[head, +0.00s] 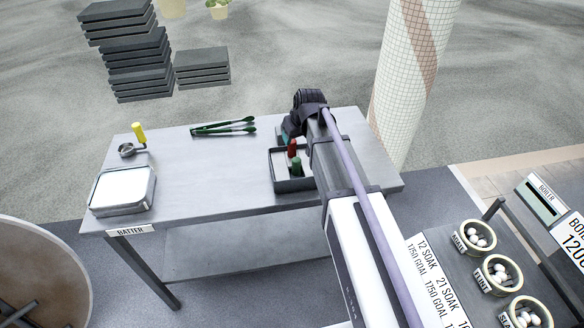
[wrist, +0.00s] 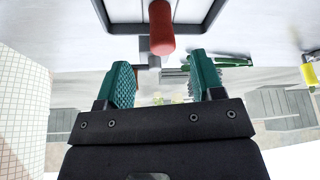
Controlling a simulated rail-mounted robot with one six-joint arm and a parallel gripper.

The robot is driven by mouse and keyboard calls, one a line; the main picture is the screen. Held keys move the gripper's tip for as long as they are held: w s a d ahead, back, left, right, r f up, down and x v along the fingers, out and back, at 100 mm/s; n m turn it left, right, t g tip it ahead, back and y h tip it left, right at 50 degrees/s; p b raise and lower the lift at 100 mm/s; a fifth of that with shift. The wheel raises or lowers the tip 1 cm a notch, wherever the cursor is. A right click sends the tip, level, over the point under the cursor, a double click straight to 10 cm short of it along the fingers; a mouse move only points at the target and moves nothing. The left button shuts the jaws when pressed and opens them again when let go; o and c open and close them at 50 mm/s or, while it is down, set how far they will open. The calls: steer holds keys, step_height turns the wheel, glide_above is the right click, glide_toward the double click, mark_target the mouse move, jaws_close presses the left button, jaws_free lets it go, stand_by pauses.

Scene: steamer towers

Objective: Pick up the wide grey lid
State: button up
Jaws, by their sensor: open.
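I cannot single out the wide grey lid with certainty. A dark-rimmed tray (head: 294,185) on the metal table holds an upright red piece (head: 292,148) and a green piece (head: 297,166), with pale grey flat surfaces around them. In the wrist view the tray's dark rim (wrist: 127,27) is at the top. The red piece (wrist: 161,27) points toward my gripper (wrist: 162,80), near the gap between its teal fingers. My gripper is open, with nothing seen between the fingers. In the head view its dark wrist (head: 309,100) is at the tray's far side and mostly hides the fingers.
Green tongs (head: 224,127) lie at the table's back edge. A yellow-handled ladle (head: 139,134) and a shallow pan with a pale top (head: 123,188) are at the left. A white tiled pillar (head: 408,75) stands behind the right end. The table's middle (head: 210,175) is clear.

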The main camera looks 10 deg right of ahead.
mark_target(292, 148)
steer(key=b+x, duration=0.2)
steer(key=x, duration=0.1)
steer(key=shift+f, duration=0.3)
steer(key=shift+r, duration=0.1)
steer(key=b+x, duration=0.4)
steer(key=x, duration=0.1)
steer(key=shift+s+f+b, duration=0.15)
steer(key=shift+f+b, duration=0.1)
steer(key=shift+b, duration=0.15)
steer(key=shift+r, duration=0.25)
jaws_close()
